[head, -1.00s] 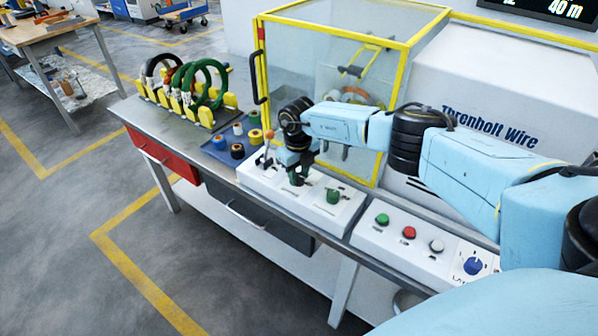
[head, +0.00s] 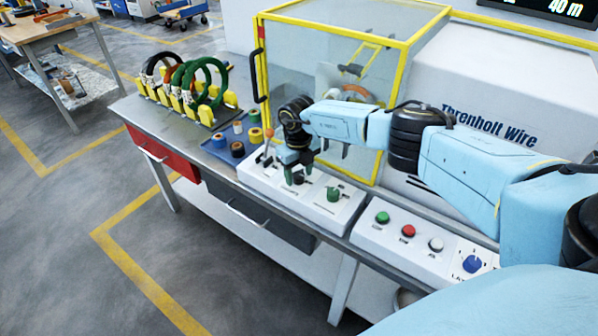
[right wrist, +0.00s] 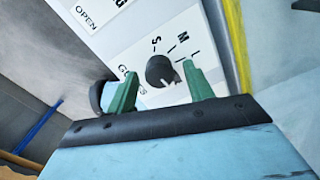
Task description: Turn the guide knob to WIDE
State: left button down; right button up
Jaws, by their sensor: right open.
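My right gripper (head: 297,177) is open above the white control panel (head: 262,185), near a small black knob (head: 299,179). In the right wrist view the black knob (right wrist: 160,70) lies between the two green fingertips of my right gripper (right wrist: 160,88), with a gap visible on the left. A white pointer mark shows on its lower edge. Scale letters surround it, and a partly hidden label starting with G lies beside it. I cannot read WIDE anywhere. My left gripper is not in view.
A button box (head: 420,240) with a blue knob (head: 472,264) is farther right. The yellow-framed enclosure (head: 318,90) rises behind.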

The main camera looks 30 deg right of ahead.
aim_at(298, 175)
jog(key=shift+r, duration=0.1)
notch_tip(298, 175, up, 13)
jog(key=p, duration=0.1)
jog(key=shift+a, duration=0.15)
dwell(0.6)
